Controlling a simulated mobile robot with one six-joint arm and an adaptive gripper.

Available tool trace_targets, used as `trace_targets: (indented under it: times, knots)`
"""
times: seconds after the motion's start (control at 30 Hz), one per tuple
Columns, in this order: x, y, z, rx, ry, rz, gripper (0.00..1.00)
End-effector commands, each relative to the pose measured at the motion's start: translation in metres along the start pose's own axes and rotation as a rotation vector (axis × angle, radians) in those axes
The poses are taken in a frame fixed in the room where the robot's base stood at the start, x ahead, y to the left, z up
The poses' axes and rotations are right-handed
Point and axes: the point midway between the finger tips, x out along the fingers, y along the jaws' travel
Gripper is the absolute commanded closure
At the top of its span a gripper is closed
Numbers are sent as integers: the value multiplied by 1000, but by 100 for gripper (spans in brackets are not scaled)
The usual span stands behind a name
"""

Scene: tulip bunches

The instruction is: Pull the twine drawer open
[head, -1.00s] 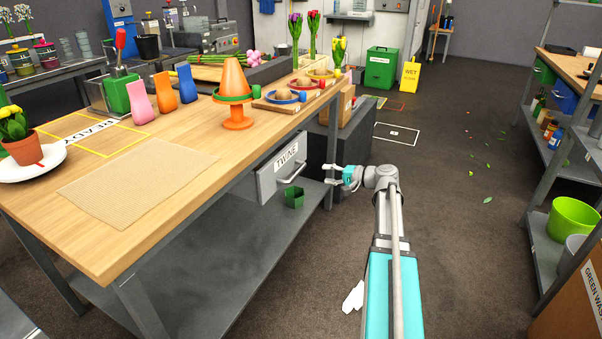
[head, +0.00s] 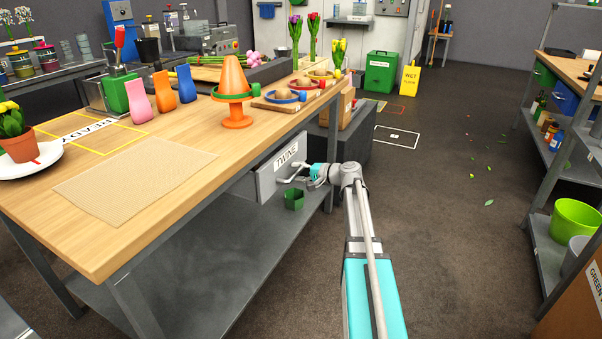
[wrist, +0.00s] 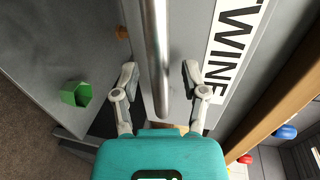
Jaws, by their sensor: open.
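The twine drawer (head: 265,178) is a grey box under the wooden bench top, with a white TWINE label (head: 287,155) on its front. Its front appears close to the bench, and I cannot tell if it stands slightly out. Its metal bar handle (wrist: 158,60) runs between the two fingers of my gripper (wrist: 160,85) in the wrist view. The fingers are open, one on each side of the bar, with gaps visible. In the head view my gripper (head: 300,174) is at the drawer front, by the handle.
The wooden bench (head: 190,145) stands above the drawer, with vases, an orange cone and a mat on it. Open floor (head: 450,230) lies to the right of my arm.

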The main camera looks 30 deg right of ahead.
Motion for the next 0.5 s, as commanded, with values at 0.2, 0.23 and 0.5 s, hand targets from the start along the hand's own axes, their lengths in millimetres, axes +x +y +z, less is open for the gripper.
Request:
trace_targets:
  times: [0.2, 0.23, 0.5]
  knots:
    - [1, 0, 0, 0, 0, 0, 43]
    - [1, 0, 0, 0, 0, 0, 43]
    - [1, 0, 0, 0, -1, 0, 90]
